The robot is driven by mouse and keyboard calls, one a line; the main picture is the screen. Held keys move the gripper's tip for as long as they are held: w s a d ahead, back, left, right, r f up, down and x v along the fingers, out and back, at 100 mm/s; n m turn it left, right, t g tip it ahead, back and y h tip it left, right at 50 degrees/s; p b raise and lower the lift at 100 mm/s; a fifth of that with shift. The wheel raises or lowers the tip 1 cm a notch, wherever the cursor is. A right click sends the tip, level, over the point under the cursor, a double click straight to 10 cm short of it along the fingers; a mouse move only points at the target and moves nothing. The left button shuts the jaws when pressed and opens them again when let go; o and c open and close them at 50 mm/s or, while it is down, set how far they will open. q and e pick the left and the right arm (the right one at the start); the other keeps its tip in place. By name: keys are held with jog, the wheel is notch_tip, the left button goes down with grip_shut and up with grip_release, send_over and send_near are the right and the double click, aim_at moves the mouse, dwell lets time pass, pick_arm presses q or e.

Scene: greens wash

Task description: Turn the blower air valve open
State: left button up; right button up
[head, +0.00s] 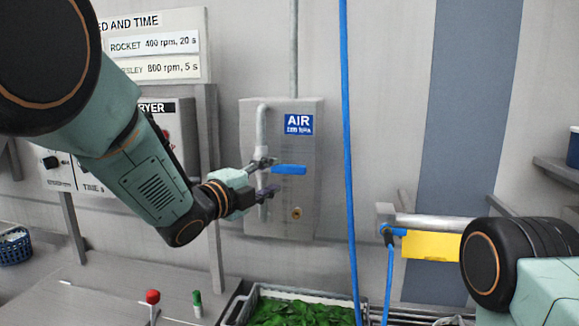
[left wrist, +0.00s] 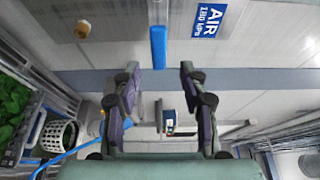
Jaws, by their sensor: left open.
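The air valve has a blue lever handle (head: 288,169) on a grey vertical pipe (head: 261,128), in front of a grey panel (head: 300,215) with a blue AIR sign (head: 298,124). The lever lies about level and points right in the head view. My left gripper (head: 268,178) is open at the pipe, close to the lever's left end. In the left wrist view, the lever (left wrist: 158,47) shows between and beyond the two open fingertips (left wrist: 160,72). Nothing is between the fingers. Whether a finger touches the lever cannot be told. My right gripper is out of view.
A blue hose (head: 348,150) hangs right of the panel. A yellow plate (head: 437,246) and a grey pipe (head: 430,222) stand near my right arm. Below are a crate of greens (head: 300,312), a red-topped item (head: 152,297) and a green-topped tube (head: 197,299). A dryer box is left.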

aim_at(288, 171)
pick_arm(q)
jog(key=p+x, duration=0.1)
jog(key=x, duration=0.5)
jog(key=shift+s+d+p, duration=0.1)
jog(key=shift+s+p, duration=0.05)
jog(key=shift+p, duration=0.15)
jog(key=shift+x, duration=1)
jog(key=shift+c, duration=0.7)
jog(key=shift+f, duration=0.1)
grip_shut()
